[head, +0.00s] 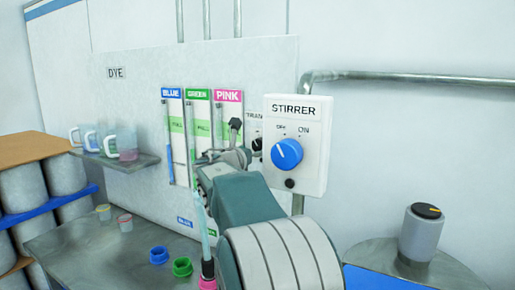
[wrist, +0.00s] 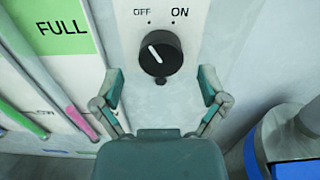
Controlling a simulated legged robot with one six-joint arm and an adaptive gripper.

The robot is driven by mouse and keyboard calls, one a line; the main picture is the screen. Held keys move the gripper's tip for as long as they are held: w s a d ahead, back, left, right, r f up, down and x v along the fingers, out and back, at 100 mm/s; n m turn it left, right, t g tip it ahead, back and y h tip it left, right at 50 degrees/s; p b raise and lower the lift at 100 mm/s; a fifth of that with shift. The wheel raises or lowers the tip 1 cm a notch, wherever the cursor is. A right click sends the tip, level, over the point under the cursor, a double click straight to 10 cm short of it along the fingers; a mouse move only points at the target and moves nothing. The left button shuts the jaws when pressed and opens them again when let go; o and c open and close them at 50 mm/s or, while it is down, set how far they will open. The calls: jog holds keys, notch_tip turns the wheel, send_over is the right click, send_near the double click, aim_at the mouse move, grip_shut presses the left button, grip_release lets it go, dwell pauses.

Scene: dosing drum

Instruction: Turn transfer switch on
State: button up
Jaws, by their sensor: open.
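The transfer switch is a black round knob (wrist: 160,53) with OFF and ON printed above it. Its white pointer line leans to the upper left, toward OFF. In the head view the knob (head: 257,144) is partly hidden beside the stirrer box, and its label shows only the first letters. My gripper (wrist: 160,86) is open and empty, with one finger on each side just below the knob, apart from it. In the head view my gripper (head: 236,145) is in front of the panel, left of the stirrer box.
The white STIRRER box (head: 296,160) with a blue knob (head: 287,154) stands close right of my gripper. Dye gauge tubes (head: 172,140) are at the left. Cups sit on a shelf (head: 120,162). A drum (wrist: 293,135) is at the lower right in the wrist view.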

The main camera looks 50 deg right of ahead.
jog(key=shift+x, duration=1.3)
jog(key=shift+a, duration=0.1)
jog(key=c, duration=1.1)
jog(key=shift+c, duration=0.2)
jog(key=shift+m, duration=0.3)
jog(key=m, duration=0.5)
jog(key=shift+m, duration=0.3)
jog(key=m, duration=0.5)
jog(key=shift+w+m, duration=0.1)
jog(key=shift+m, duration=0.2)
